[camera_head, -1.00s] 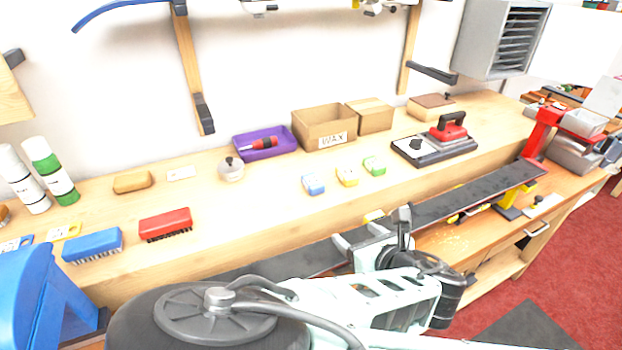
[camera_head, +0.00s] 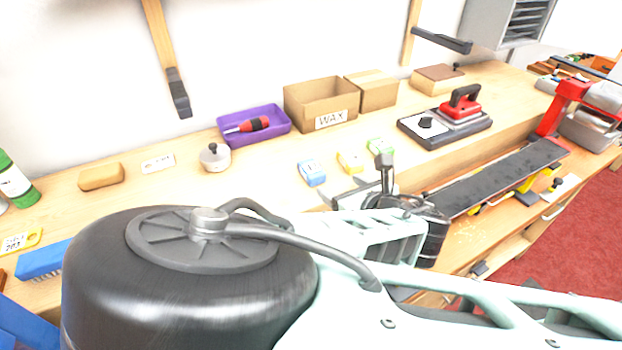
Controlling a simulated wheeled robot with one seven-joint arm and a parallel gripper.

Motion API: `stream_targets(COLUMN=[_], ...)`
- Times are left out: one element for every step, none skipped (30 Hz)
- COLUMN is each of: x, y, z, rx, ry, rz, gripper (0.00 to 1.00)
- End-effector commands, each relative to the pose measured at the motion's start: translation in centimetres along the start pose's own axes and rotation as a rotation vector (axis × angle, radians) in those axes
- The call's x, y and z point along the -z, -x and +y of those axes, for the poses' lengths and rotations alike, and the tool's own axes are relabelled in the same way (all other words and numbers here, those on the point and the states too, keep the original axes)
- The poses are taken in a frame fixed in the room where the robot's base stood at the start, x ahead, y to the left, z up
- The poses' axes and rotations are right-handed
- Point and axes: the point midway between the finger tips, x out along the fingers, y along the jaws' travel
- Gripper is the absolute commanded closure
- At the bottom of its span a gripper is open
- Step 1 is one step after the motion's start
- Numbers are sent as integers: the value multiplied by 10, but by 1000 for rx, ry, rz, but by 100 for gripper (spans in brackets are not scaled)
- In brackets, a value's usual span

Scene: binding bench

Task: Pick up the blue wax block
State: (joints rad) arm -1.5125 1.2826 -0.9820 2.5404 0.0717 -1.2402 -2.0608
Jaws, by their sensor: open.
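The blue wax block (camera_head: 312,172) lies on the wooden bench, leftmost in a short row with a yellow block (camera_head: 350,162) and a green block (camera_head: 380,147). My gripper (camera_head: 342,190) is open and empty. In the picture its fingers sit just below the blue and yellow blocks, on the near side of the row. The blue block shows whole, apart from the fingers; how high they are above the bench I cannot tell. My own arm hides the near part of the bench.
Behind the blocks stand a cardboard box marked WAX (camera_head: 318,104) and a purple tray (camera_head: 262,134) with a red-handled tool. The bench between pot and blue block is clear.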

Motion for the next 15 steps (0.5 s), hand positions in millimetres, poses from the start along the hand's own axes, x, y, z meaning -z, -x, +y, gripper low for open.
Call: stream_targets(x=[3, -2, -2, -3, -3, -3, -3, -3, -3, -3, -3, -3, -3, -2, -2], y=[-7, -13, -22, -28, -34, -43, -49, -55, -63, -69, -74, -80, -85, -88, -92], z=[0, 0, 0, -1, -1, -1, -1, 0, -1, -1, 0, 0, 0, 0, 0], rx=[-1, -1, -1, 0, -1, 0, 0, -1, 0, 0, -1, -1, -1, 0, -1], ry=[-2, -1, 0, 0, 0, 1, 1, 0, 0, 1, 1, 0, 0, 0, 0], rz=[-2, -1, 0, 0, -1, -1, 0, 0, 0, 0, 0, 0, 0, 1, 0], gripper=[33, 33, 33, 33, 33, 33, 33, 33, 33, 33, 33, 33, 33, 33, 33])
